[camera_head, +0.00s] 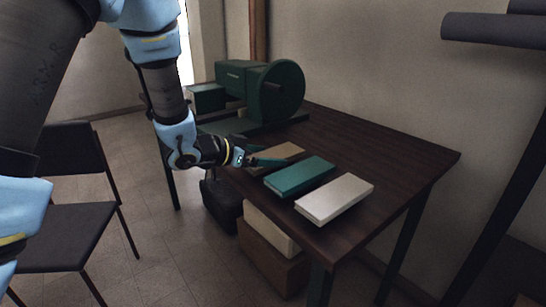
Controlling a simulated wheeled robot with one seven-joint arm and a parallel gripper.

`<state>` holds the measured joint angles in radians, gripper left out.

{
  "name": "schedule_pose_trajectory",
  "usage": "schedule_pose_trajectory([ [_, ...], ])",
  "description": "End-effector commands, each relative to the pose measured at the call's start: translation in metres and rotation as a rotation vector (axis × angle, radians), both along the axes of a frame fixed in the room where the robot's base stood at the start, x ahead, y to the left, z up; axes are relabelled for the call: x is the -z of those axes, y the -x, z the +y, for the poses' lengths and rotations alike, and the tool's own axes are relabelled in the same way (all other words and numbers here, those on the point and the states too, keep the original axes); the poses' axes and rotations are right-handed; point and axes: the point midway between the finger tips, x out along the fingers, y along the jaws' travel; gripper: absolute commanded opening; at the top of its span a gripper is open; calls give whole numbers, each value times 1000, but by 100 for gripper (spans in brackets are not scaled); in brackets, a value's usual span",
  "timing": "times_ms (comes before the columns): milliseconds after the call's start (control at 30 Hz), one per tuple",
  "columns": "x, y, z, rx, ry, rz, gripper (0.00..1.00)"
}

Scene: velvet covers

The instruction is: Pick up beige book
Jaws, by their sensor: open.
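A flat beige-tan book (284,152) lies on the dark wooden table (385,150), the farthest of three books in a row. My gripper (270,161) reaches in from the left, at this book's near side, and partly covers it. Its jaws are open. I cannot tell whether the fingers touch the book or are around it. A teal book (300,177) lies just in front of it, close to the fingers. A pale off-white book (335,198) lies nearest the table's front corner.
A large green machine with a round wheel (280,90) stands on the table behind the books. A black chair (65,225) stands at left. Boxes (270,250) and a dark bag (222,200) sit under the table. The table's right side is clear.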

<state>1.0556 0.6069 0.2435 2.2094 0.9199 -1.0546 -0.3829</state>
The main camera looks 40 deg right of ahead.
Motion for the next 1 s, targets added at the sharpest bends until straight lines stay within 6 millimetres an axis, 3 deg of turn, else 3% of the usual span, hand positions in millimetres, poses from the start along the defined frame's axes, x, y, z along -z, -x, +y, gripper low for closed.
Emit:
schedule_pose_trajectory([
  [67, 0, 0, 0, 0, 0, 0, 100],
  [767, 0, 0, 0, 1, 0, 0, 23],
  [1000, -2, 0, 0, 0, 1, 0, 22],
])
